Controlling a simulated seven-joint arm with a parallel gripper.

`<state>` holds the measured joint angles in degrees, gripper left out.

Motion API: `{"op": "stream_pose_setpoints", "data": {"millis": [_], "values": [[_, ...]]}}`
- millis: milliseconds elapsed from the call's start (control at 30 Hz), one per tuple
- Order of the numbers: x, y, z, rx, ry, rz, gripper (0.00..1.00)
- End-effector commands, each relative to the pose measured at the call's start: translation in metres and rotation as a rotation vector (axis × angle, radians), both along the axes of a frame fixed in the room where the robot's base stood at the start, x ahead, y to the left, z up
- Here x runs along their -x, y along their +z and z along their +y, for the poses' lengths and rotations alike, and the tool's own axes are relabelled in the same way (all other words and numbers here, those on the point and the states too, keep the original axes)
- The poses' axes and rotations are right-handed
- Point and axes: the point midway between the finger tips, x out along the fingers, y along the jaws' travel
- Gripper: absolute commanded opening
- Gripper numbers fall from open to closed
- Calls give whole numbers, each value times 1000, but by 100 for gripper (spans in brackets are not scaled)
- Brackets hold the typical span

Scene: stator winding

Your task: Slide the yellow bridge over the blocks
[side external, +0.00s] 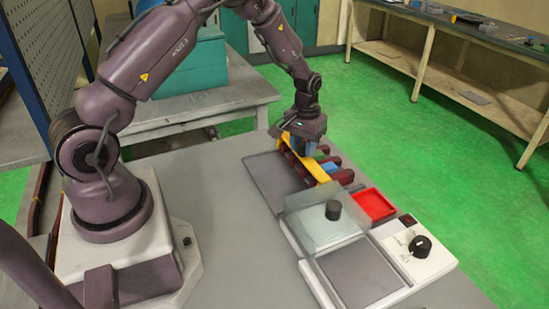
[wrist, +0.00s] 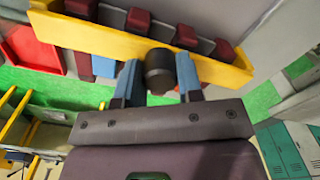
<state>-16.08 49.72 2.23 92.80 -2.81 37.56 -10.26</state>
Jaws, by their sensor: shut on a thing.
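The yellow bridge is a long bar (wrist: 100,38) that crosses the upper part of the wrist view at a slant. It also shows in the side view (side external: 317,171), under my gripper (side external: 304,148). In the wrist view the two blue fingers of my gripper (wrist: 160,75) are shut on the black knob (wrist: 159,62) at the bar's middle. Several dark red blocks (wrist: 186,36) stand in a row along the bar's far side. A blue block (side external: 329,167) shows beside the bridge in the side view. Contact between bridge and blocks cannot be told.
A dark mat (side external: 265,180) lies left of the bridge. A red tray (side external: 374,205), a clear lid with a black knob (side external: 333,210) and a white box with a dial (side external: 419,245) stand nearer the camera. The grey table (side external: 200,220) is bare at left.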

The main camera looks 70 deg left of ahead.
Motion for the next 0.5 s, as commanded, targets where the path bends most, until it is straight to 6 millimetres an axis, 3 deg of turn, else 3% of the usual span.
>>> {"op": "stream_pose_setpoints", "data": {"millis": [500], "values": [[-27, 1, 1, -3, 2, -4, 21]]}}
